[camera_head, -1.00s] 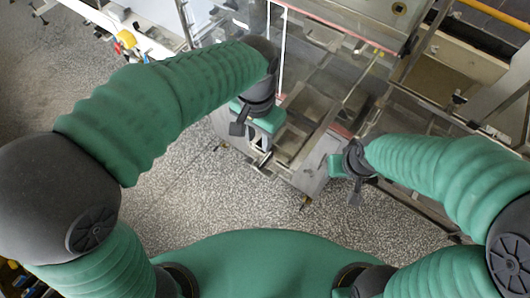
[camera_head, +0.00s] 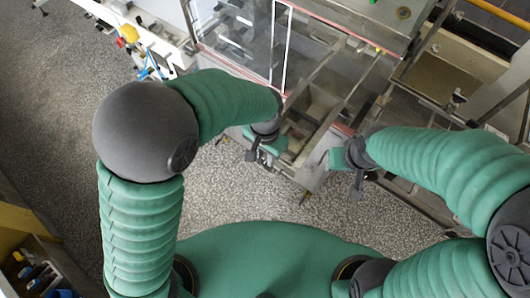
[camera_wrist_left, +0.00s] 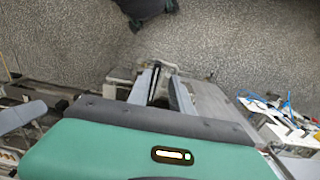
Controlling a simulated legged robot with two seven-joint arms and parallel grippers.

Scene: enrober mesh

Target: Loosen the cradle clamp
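My left gripper (camera_head: 266,146) is over the near left edge of the steel machine frame (camera_head: 318,172) in the head view. I cannot make out the cradle clamp in either view.
A clear-panelled machine cover (camera_head: 240,42) stands behind the frame. A steel cabinet (camera_head: 385,14) is at the back right. A bench with blue tubing (camera_head: 152,66) is at the left. Open speckled floor (camera_head: 245,200) lies between me and the frame.

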